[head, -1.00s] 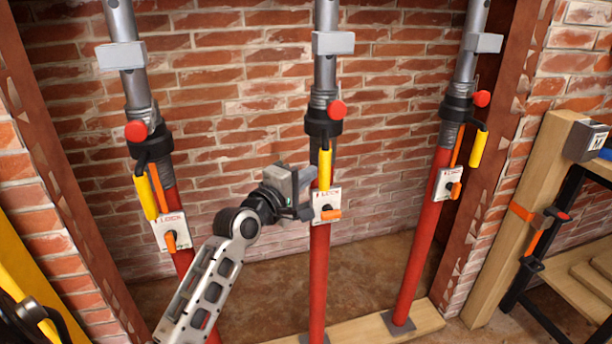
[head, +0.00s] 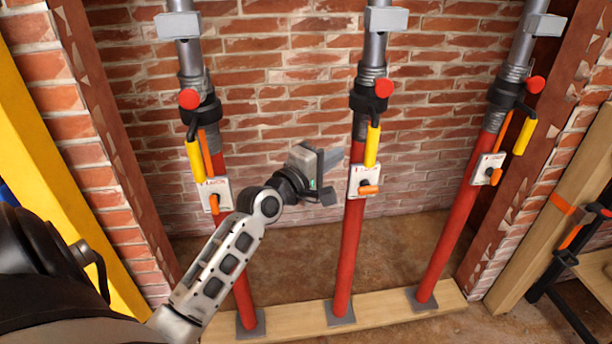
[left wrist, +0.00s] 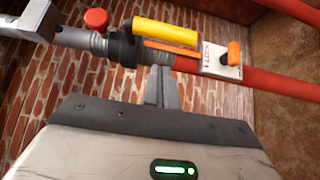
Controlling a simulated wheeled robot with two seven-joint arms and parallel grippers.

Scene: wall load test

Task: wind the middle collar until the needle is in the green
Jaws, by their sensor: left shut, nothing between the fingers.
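The middle prop has a black collar (head: 369,98) with a red knob (head: 384,87) and a yellow handle (head: 372,146) hanging down. Below it is a white lock plate (head: 362,182) with an orange lever lying sideways. My left gripper (head: 336,157) is shut and empty, just left of the handle and apart from it. In the left wrist view the shut fingers (left wrist: 162,80) point toward the prop below the collar (left wrist: 126,47) and yellow handle (left wrist: 165,33). A grey box (head: 386,19) sits higher on the middle prop; no needle or green band is readable. My right gripper is out of view.
A left prop (head: 244,295) and a right prop (head: 449,230) with similar collars flank the middle one. All stand on a wooden plank (head: 385,312) before a brick wall.

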